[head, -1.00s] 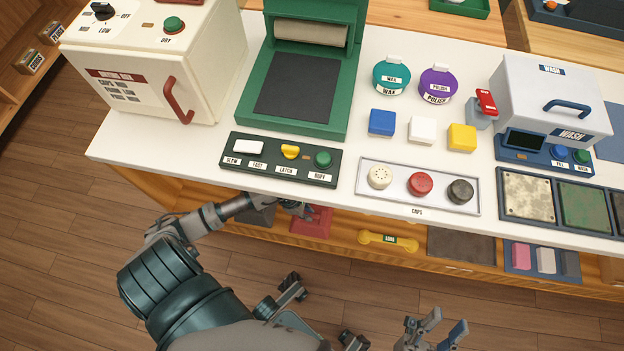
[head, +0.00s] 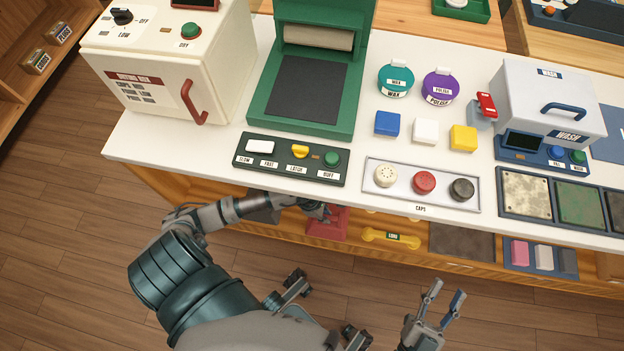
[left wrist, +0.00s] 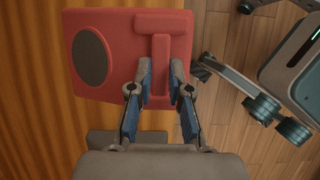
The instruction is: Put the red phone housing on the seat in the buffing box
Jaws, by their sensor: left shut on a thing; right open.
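The red phone housing (head: 326,226) is at the lower shelf, just below the counter's front edge. My left gripper (head: 322,212) is shut on it; the counter edge is close above. In the left wrist view the housing (left wrist: 117,72) is a flat red block with a dark round patch and a raised T-shaped bar. The left fingers (left wrist: 160,92) close on the stem of that bar. The green buffing box (head: 349,112) stands open on the counter, with a roller at the back and a dark flat seat (head: 305,88). My right gripper (head: 443,296) is open and empty, low in front.
A button panel (head: 291,160) stands in front of the buffing box. A caps tray (head: 421,205) is to its right, with coloured blocks behind. A cream drying box (head: 165,75) stands left, a white wash box (head: 548,105) right. A yellow handset (head: 391,238) lies on the lower shelf.

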